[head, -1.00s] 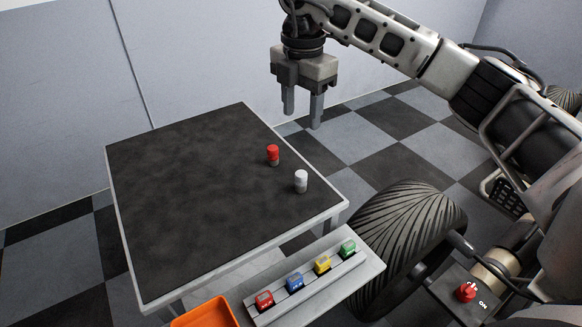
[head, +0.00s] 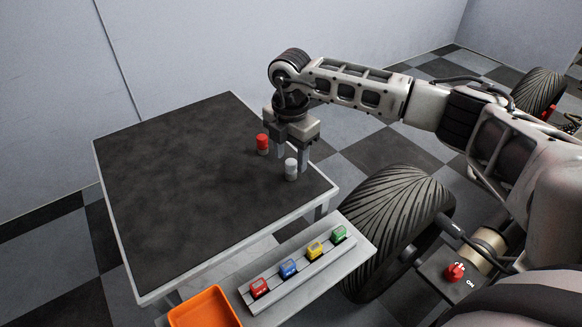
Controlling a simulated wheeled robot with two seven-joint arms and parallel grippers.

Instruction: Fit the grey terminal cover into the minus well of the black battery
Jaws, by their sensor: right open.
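The grey terminal cover (head: 291,171), a small pale cylinder with a darker base, stands upright near the right side of the dark tabletop. A red cover (head: 262,143) of similar shape stands just behind it to the left. My right gripper (head: 292,160) points down at the grey cover. Its fingers are apart and the cover appears between them, with a gap on each side; I cannot tell the exact depth. I cannot make out the black battery or its minus well in this view. My left gripper is not in view.
The table (head: 180,180) is otherwise bare. A grey rack (head: 300,272) in front holds red, blue, yellow and green blocks, with an orange bin (head: 205,308) beside it. A large black tyre (head: 400,225) and a red switch (head: 454,271) marked ON are at right.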

